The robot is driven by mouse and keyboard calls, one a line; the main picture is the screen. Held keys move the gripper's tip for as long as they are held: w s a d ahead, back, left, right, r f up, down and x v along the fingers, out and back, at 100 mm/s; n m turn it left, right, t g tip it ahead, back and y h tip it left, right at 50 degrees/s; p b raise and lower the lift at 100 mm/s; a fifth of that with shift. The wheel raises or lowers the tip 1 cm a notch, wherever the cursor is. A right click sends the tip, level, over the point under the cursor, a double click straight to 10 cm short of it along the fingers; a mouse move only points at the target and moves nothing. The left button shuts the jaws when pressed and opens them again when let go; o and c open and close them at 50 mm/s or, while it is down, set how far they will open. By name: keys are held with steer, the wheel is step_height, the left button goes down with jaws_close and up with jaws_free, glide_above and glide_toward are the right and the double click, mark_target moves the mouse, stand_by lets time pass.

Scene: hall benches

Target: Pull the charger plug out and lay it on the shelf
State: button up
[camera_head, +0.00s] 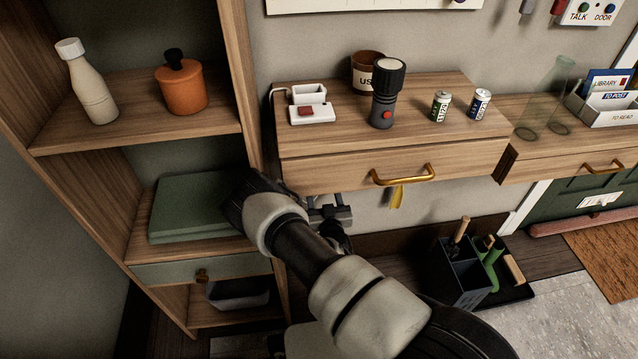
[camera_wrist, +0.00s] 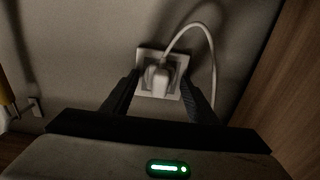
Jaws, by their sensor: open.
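The white charger plug (camera_wrist: 155,80) sits in a square wall socket (camera_wrist: 145,55) in the wrist view. Its white cable (camera_wrist: 212,55) loops up and then down to the right. My gripper (camera_wrist: 160,84) is open, with one dark finger on each side of the plug. I cannot tell whether the fingers touch it. In the head view my gripper (camera_head: 330,214) is under the drawer unit, partly hidden by my arm, and the plug is hidden. A wooden shelf unit (camera_head: 135,125) stands at the left. A wooden wall shelf with a drawer (camera_head: 345,145) is above my gripper.
A white charging stand (camera_head: 312,114), a torch (camera_head: 386,95), a brown pot (camera_head: 362,82) and two batteries (camera_head: 440,105) stand on the wall shelf. The shelf unit holds a bottle (camera_head: 92,90), an orange pot (camera_head: 181,90) and green folders (camera_head: 185,208). A wooden side panel (camera_wrist: 275,85) is close at right.

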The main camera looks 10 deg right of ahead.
steer(key=shift+c, duration=0.4)
jaws_close()
steer(key=shift+s+p, duration=1.05)
steer(key=shift+s, duration=1.95)
